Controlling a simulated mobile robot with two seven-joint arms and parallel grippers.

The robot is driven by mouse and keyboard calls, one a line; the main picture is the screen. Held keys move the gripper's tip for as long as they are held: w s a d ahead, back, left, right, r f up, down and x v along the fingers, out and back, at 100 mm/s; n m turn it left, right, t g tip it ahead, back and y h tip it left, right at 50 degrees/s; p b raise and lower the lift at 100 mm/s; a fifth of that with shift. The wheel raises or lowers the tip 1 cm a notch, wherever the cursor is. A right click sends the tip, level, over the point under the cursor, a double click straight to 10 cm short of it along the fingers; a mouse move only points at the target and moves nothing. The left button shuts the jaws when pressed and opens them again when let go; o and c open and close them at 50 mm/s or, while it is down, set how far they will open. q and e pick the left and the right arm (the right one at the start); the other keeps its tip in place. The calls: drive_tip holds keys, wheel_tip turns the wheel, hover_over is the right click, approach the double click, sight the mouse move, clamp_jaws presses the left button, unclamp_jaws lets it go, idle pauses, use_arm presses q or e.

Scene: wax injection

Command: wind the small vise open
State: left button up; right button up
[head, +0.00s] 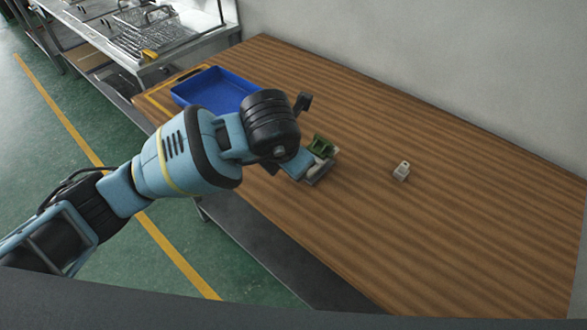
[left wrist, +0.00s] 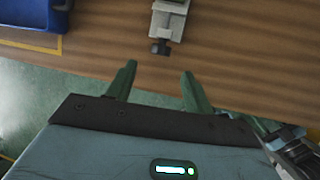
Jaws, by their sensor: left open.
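The small vise (head: 321,174) is pale grey and sits near the front edge of the wooden table, partly hidden by my left gripper in the head view. In the left wrist view the vise (left wrist: 168,22) is at the top, cut off by the frame edge. Its dark screw handle (left wrist: 160,47) faces the front edge. My left gripper (head: 322,144) has dark green fingers and is over the vise area. In the left wrist view the gripper (left wrist: 159,68) is open and empty, its fingertips apart on either side of the handle's line, short of it.
A blue tray (head: 183,98) stands at the table's left end and shows at the upper left of the wrist view. A small pale object (head: 401,171) stands right of the vise. The table's right part is clear. Wire baskets (head: 155,33) stand on a metal unit behind left.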

use_arm(q)
drive_tip(key=x, duration=0.7)
drive_tip(key=shift+w+f+b, duration=0.1)
drive_tip(key=shift+f+b, duration=0.25)
use_arm(e)
drive_tip(key=shift+s+f, duration=0.35)
drive_tip(key=shift+f, duration=0.15)
use_arm(q)
drive_tip(key=c, duration=1)
